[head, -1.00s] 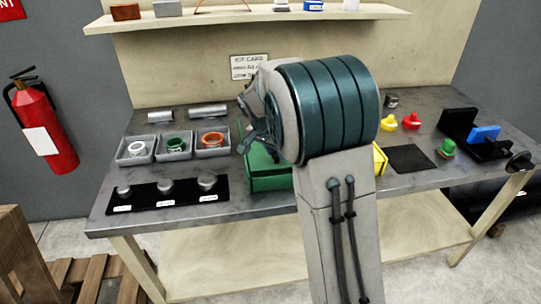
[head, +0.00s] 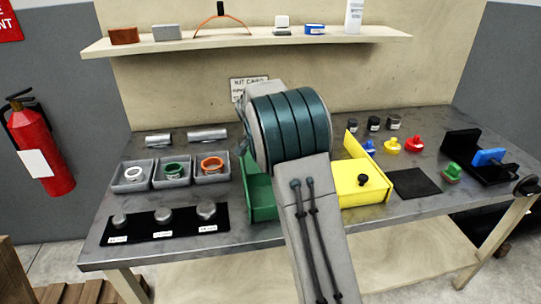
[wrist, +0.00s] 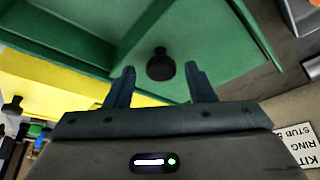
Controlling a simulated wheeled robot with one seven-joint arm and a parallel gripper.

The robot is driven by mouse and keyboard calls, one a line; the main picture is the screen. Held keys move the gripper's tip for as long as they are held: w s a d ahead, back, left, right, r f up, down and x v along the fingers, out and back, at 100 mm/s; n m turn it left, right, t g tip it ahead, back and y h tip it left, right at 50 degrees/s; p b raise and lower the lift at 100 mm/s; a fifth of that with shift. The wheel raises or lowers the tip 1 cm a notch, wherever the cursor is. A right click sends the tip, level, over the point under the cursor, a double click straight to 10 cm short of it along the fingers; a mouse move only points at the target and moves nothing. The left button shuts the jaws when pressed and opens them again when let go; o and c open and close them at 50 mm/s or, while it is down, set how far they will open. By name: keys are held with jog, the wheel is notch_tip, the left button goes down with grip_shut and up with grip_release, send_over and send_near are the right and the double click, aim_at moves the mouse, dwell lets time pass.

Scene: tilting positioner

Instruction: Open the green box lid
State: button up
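The green box (head: 262,212) stands on the workbench, mostly hidden behind my arm in the head view. In the wrist view its green lid (wrist: 215,45) fills the upper part, with a black knob (wrist: 160,65) on it. My gripper (wrist: 160,78) is open, its two dark fingers spread either side of the knob in the picture. Neither finger visibly touches the knob. The head view hides the fingers and the knob behind my wrist. I cannot tell how far the lid is raised.
A yellow box (head: 362,198) with a black knob stands right of my arm. Grey trays (head: 132,186) with rings and a black mat (head: 165,238) lie to the left. A black pad (head: 414,183), coloured pieces and a black fixture (head: 470,172) are at right. A shelf (head: 250,38) runs above.

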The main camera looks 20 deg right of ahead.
jog(key=shift+a+r, duration=0.1)
jog(key=shift+a, duration=0.05)
jog(key=shift+a+r, duration=0.1)
jog(key=shift+r, duration=0.2)
jog(key=v, duration=1.3)
jog(key=shift+b, duration=0.45)
jog(key=s+f+n+y, duration=0.1)
jog(key=s+f+n, duration=0.2)
jog(key=s, duration=0.8)
jog(key=s+f+n+y, duration=0.1)
jog(key=s+f+n, duration=0.2)
jog(key=s, duration=0.8)
jog(key=s+f+n+y, duration=0.1)
jog(key=s+f+n, duration=0.2)
jog(key=s, duration=0.8)
jog(key=shift+s+a+n+y, duration=0.3)
jog(key=shift+s+n, duration=0.1)
